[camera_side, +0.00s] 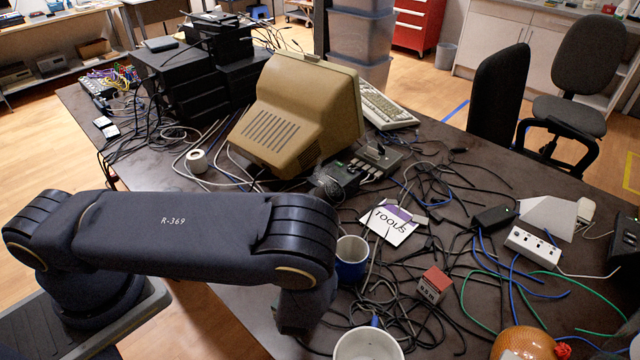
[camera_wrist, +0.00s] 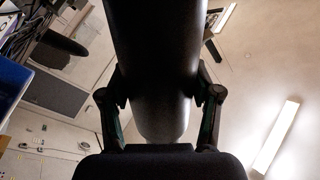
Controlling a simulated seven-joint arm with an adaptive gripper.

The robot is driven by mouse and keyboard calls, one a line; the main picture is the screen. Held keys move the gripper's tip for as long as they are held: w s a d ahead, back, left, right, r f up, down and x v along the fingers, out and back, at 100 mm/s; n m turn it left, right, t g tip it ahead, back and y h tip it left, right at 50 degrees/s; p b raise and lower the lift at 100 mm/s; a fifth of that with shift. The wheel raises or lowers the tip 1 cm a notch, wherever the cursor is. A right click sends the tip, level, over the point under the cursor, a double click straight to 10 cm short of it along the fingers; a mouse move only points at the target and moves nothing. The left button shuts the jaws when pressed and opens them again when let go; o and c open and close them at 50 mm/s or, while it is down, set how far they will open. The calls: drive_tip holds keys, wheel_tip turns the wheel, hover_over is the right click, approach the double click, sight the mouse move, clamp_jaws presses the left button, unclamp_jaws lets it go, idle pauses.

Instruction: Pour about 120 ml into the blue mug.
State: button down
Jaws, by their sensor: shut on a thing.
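The blue mug (camera_side: 352,268) stands upright on the dark table in the side view, just right of my arm, with its pale inside showing and its left part hidden. My gripper (camera_wrist: 161,98) shows in the wrist view, with one finger on each side of a dark, smooth cylindrical vessel (camera_wrist: 158,50), shut on it. The vessel's far end is out of frame, so its mouth and contents cannot be seen. In the side view my arm hides the gripper and vessel. A blue surface (camera_wrist: 12,85) shows at the wrist view's left edge; I cannot tell whether it is the mug.
A white mug (camera_side: 368,346) stands near the bottom edge. A small red-and-white block (camera_side: 434,285), a "TOOLS" card (camera_side: 388,228) and many loose cables lie right of the blue mug. An orange round object (camera_side: 524,343) is at bottom right. A beige monitor (camera_side: 290,115) stands behind.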

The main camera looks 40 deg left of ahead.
drive_tip(key=shift+s+a+f+m+t, duration=0.15)
drive_tip(key=shift+f+m+t, duration=0.15)
drive_tip(key=shift+m, duration=0.5)
drive_tip(key=shift+s+a+r+m+h, duration=0.1)
drive_tip(key=shift+a+r+m+h, duration=0.05)
drive_tip(key=shift+r+m, duration=0.4)
drive_tip(key=shift+a+r+m+h, duration=0.15)
drive_tip(key=shift+r+m, duration=0.25)
drive_tip(key=shift+m, duration=0.15)
drive_tip(key=shift+s+a+f+m+t, duration=0.15)
drive_tip(key=shift+f+m+t, duration=0.1)
drive_tip(key=shift+m, duration=0.35)
drive_tip(key=shift+w+a+f+m+t, duration=0.1)
drive_tip(key=shift+f+m+t, duration=0.15)
drive_tip(key=shift+m, duration=0.35)
drive_tip(key=shift+s+a+r+m+t+h, duration=0.1)
drive_tip(key=shift+m+t+h, duration=0.1)
drive_tip(key=shift+m, duration=0.35)
drive_tip(key=shift+s+m+t+h, duration=0.1)
drive_tip(key=shift+m+h, duration=0.1)
drive_tip(key=shift+m, duration=0.35)
drive_tip(key=shift+w+d+f+m+t+h, duration=0.15)
drive_tip(key=shift+d+f+m, duration=0.1)
drive_tip(key=shift+f+m, duration=0.2)
drive_tip(key=shift+w+d+f+m+t+h, duration=0.2)
drive_tip(key=shift+f+m, duration=0.1)
drive_tip(key=shift+m, duration=0.25)
drive_tip(key=shift+f+m+h, duration=0.25)
drive_tip(key=shift+f+m, duration=0.25)
drive_tip(key=shift+m, duration=0.3)
